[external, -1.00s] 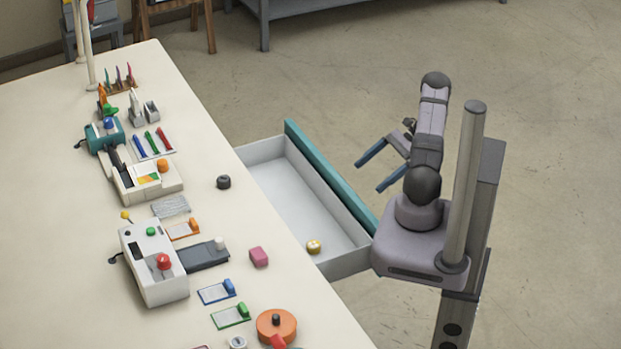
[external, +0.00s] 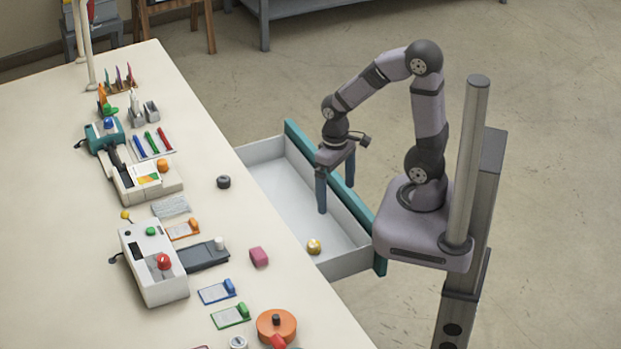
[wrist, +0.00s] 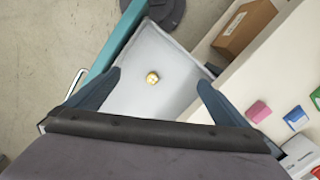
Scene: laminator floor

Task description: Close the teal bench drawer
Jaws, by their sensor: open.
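The bench drawer is pulled out from the bench's right side, with a teal front (external: 308,152) and a pale grey open tray (external: 275,192). Its teal front (wrist: 122,38) and a silver handle (wrist: 76,82) on the outer face show in the wrist view. A small gold object (external: 313,247) lies on the drawer floor, and it also shows in the wrist view (wrist: 152,78). My gripper (external: 336,198) points down over the drawer, open and empty, its fingers apart. I cannot tell whether the fingertips are below the drawer's rim.
The cream bench top (external: 60,180) holds a white control box (external: 153,265), a pink block (external: 259,257), a dark knob (external: 223,182) and an orange round item (external: 276,326). A brown box (wrist: 243,28) shows beside the drawer in the wrist view. The floor (external: 560,150) to the right is clear.

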